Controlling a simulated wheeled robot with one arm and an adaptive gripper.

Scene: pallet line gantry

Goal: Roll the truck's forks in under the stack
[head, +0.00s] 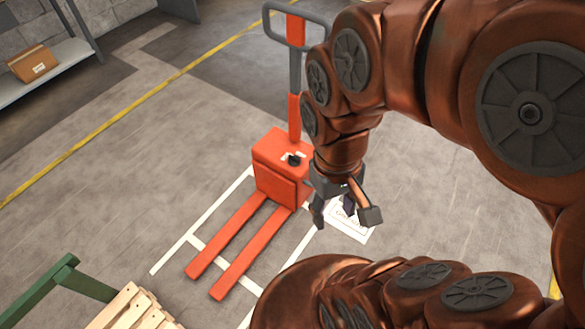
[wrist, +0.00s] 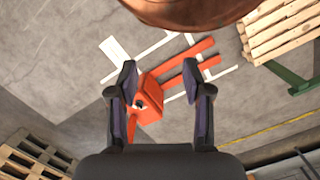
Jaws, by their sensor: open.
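The orange pallet truck (head: 280,165) stands on the floor inside white marked lines in the head view. Its two forks (head: 239,245) point toward the lower left, and its tall handle (head: 296,28) rises at the back. My gripper (head: 345,217) is open and empty, in front of and beside the truck's body in the picture; I see no contact. In the wrist view the truck (wrist: 150,92) shows beyond the open fingers (wrist: 160,100). A wooden pallet (head: 135,310) shows at the lower left of the head view, apart from the fork tips.
A shelf (head: 50,70) with a cardboard box (head: 33,63) stands at upper left. More pallets (wrist: 30,155) show at lower left in the wrist view. Floor between forks and pallet is clear.

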